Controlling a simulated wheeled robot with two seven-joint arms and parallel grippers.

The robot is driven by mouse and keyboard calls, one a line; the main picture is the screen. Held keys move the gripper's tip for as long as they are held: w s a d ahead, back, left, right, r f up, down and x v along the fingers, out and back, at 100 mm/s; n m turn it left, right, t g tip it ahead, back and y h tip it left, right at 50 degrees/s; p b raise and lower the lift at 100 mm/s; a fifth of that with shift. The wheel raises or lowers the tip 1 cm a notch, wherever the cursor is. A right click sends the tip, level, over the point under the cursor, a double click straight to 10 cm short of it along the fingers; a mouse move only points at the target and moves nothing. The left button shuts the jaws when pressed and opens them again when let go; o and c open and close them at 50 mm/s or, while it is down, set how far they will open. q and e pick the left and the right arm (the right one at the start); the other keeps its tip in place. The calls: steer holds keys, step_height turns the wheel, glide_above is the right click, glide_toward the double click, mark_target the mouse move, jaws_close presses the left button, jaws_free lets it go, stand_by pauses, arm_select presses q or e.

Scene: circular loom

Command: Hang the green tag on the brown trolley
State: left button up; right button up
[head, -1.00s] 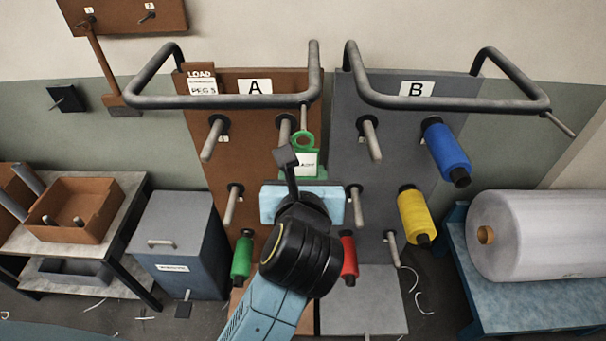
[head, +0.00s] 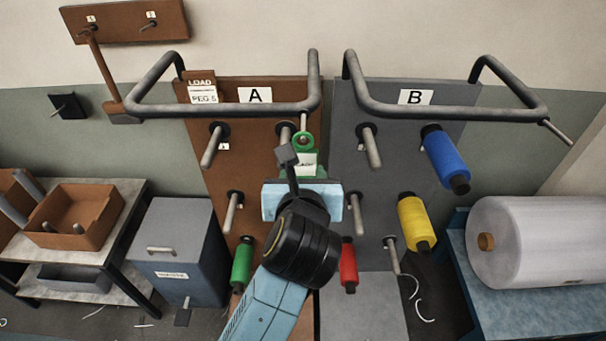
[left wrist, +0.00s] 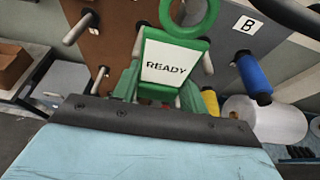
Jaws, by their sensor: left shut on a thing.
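The green tag (head: 304,161) has a ring at its top and a white label; the left wrist view shows the label (left wrist: 174,62) reading READY. My left gripper (head: 303,174) is shut on the tag and holds it upright, ring up, in front of the brown trolley (head: 265,165), marked A. A short pale pin (head: 303,119) stands out near the right end of the trolley's grey handle (head: 220,108). The ring appears just below or overlapping this pin; I cannot tell whether it is around it. My right gripper is not in view.
The grey trolley B (head: 350,240) stands close on the right, with blue (head: 446,158) and yellow (head: 416,222) spools. Green (head: 242,263) and red (head: 348,265) spools sit low, either side of my arm. Several bare pegs stick out towards me. A blue-grey bin (head: 172,235) stands left.

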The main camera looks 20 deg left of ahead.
arm_select(q)
steer(key=shift+w, duration=0.1)
steer(key=shift+w, duration=0.15)
steer(key=shift+f, duration=0.25)
stand_by(0.3)
steer(key=o, duration=1.2)
steer(key=shift+c, duration=0.2)
